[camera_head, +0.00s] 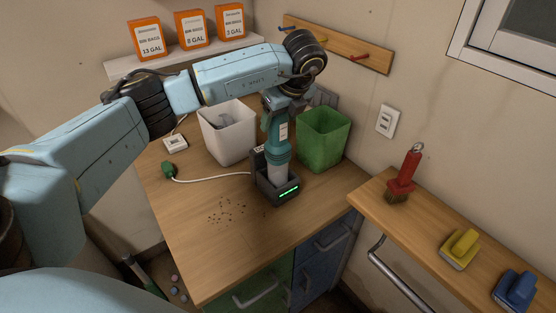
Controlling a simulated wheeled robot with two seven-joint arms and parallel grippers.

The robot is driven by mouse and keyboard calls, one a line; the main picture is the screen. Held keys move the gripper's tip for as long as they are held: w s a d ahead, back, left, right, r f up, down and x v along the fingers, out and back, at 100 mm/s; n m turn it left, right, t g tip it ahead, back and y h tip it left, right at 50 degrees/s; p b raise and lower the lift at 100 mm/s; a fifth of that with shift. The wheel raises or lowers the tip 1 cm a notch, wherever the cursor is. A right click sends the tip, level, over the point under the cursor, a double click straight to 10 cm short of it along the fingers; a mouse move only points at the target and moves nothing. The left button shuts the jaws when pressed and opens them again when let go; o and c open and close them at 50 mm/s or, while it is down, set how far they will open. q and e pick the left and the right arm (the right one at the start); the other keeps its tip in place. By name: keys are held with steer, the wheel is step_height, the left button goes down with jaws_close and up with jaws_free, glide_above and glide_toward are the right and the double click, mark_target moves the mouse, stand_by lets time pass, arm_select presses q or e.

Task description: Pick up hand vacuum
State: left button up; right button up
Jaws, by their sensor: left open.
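The hand vacuum (278,145) is teal and grey and stands upright in its dark charging dock (279,190), which shows a green light. The dock sits on the wooden counter. My left arm comes in from the left over the counter, and its wrist bends down above the vacuum. My left gripper (282,103) is at the top of the vacuum and open; its fingers are small and partly hidden here, so I cannot tell whether they touch the vacuum. My right gripper does not show.
A white bin (228,135) stands left of the vacuum and a green bin (324,138) right of it. A white cord with a green plug (174,171) runs to the dock. Dark crumbs (230,212) lie in front. A shelf (385,205) with brushes is at the right.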

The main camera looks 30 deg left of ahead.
arm_select(q)
steer(key=shift+x, duration=1.5)
steer(key=c, duration=1.1)
steer(key=shift+o, duration=0.2)
steer(key=shift+r, duration=0.1)
